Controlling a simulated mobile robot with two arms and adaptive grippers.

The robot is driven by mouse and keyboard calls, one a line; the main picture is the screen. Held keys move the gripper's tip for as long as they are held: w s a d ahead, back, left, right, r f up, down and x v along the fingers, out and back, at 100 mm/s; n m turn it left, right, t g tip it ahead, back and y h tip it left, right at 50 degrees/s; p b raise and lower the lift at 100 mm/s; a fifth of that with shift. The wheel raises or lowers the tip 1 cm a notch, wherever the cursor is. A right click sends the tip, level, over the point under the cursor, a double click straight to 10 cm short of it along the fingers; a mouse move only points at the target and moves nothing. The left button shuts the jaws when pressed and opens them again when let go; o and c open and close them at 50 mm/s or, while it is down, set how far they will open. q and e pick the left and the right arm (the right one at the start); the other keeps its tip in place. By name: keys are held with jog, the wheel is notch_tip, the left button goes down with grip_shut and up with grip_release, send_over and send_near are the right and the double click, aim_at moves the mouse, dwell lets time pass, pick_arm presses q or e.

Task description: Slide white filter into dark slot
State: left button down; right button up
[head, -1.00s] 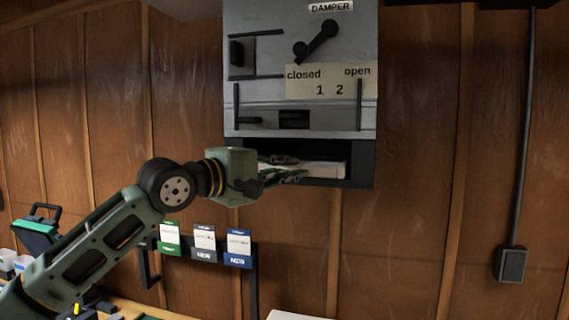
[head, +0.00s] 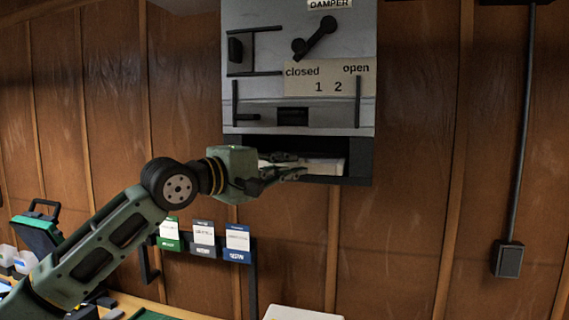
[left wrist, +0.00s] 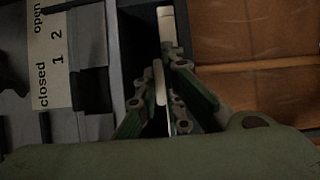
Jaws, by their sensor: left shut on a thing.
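The white filter (head: 326,167) lies flat inside the dark slot (head: 360,160) at the bottom of the grey damper box. Its right part shows in the head view, and fingers cover part of its front. My left gripper (head: 292,170) is at the slot's mouth, reaching in from the left, shut on the filter. In the left wrist view the filter's pale edge (left wrist: 159,82) shows between the two fingers (left wrist: 166,102), and a further pale strip shows beyond them. How deep the filter sits is hard to tell. My right gripper is not in view.
The grey damper box (head: 300,90) with a lever (head: 315,37) and a "closed/open" label is above the slot. Below hang green, grey and blue packets (head: 237,243) on a dark rack. A green case (head: 38,230) stands at lower left. The wall at right is mostly clear.

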pick_arm(q)
jog(key=shift+w+d, duration=0.1)
jog(key=shift+w, duration=0.15)
jog(key=c, duration=1.8)
grip_release()
